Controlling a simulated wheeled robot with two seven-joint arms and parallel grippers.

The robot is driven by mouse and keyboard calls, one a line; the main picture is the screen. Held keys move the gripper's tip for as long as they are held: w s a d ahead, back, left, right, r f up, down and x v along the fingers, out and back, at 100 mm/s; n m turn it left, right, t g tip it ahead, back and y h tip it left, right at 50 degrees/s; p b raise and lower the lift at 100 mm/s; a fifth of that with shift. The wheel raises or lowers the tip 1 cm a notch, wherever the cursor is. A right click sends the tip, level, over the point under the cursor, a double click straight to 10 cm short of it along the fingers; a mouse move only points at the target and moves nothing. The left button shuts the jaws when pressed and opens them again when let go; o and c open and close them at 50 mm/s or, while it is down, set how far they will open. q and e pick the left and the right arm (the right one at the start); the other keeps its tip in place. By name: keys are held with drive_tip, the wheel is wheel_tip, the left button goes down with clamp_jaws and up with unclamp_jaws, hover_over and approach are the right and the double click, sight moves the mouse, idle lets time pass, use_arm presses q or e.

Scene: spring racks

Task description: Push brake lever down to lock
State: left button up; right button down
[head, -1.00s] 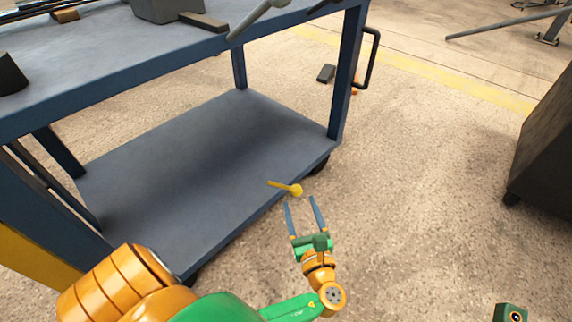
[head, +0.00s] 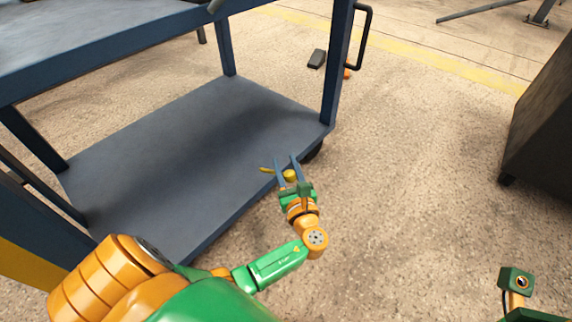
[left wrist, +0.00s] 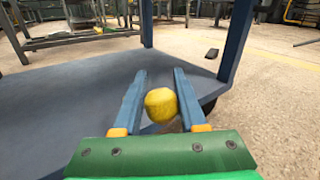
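The brake lever is a yellow rod with a rounded yellow knob (head: 289,175) at the front edge of the cart's lower shelf, near its right front corner. In the left wrist view the yellow knob (left wrist: 161,104) sits between the two blue fingers, with a gap visible on the right; on the left it is close to the finger. My left gripper (head: 286,160) is open, its fingers on either side of the knob. The rod behind the knob is mostly hidden in the left wrist view. My right gripper is not in view; only a green and orange part of my right arm shows at the lower right.
The blue cart's lower shelf (head: 190,150) is bare. A cart leg (head: 337,65) and black handle (head: 366,35) stand beyond the lever. A dark cabinet (head: 545,130) stands at the right. Open concrete floor lies between.

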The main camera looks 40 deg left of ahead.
use_arm(q)
clamp_jaws()
idle(1.1)
